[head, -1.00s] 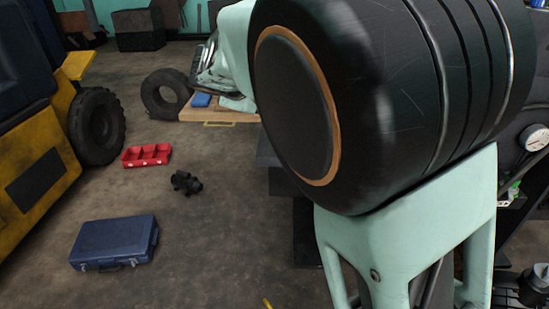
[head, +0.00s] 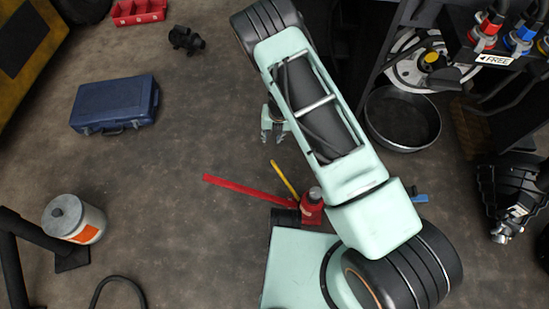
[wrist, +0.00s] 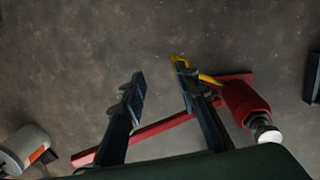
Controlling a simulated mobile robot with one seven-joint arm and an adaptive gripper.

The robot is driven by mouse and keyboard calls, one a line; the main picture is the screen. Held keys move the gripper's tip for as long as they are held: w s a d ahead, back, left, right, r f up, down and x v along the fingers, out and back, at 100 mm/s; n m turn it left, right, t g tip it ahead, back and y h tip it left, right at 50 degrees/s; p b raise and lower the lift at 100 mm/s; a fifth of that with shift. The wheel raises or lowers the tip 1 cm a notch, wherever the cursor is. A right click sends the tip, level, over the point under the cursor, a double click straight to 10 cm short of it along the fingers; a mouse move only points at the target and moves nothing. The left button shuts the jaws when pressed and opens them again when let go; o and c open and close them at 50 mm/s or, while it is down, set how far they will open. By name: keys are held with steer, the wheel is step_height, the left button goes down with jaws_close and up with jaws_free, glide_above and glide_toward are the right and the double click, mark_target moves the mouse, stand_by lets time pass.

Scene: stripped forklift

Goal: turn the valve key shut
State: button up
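No part is plainly marked as the valve key. A thin yellow bar (head: 284,178) juts from beside a small red jack (head: 311,208) on the floor. A long red bar (head: 243,190) lies near it. My gripper (head: 274,131) hangs above the floor, just beyond the yellow bar's far end. In the wrist view my gripper (wrist: 158,76) is open with nothing between its fingers. The yellow bar (wrist: 207,79) shows partly behind the right finger; I cannot tell if they touch. The red jack (wrist: 245,101) is right of that finger. My arm hides part of the jack's surroundings.
A blue case (head: 115,104) lies at left, with a grey canister (head: 74,219) below it. A black pan (head: 403,119) and a dark rack with coloured hose fittings (head: 487,30) stand at right. The floor left of my gripper is mostly clear.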

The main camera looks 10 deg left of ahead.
steer(key=n+g, duration=0.1)
steer(key=g, duration=0.1)
glide_toward(274, 163)
steer(key=f+b, duration=0.1)
steer(key=f, duration=0.2)
steer(key=a+f+b, duration=0.1)
steer(key=f+b, duration=0.1)
steer(key=f, duration=0.2)
steer(key=f+b, duration=0.1)
steer(key=f, duration=0.3)
steer(key=shift+s+a+b, duration=0.25)
steer(key=shift+s+b, duration=0.05)
steer(key=shift+b, duration=0.05)
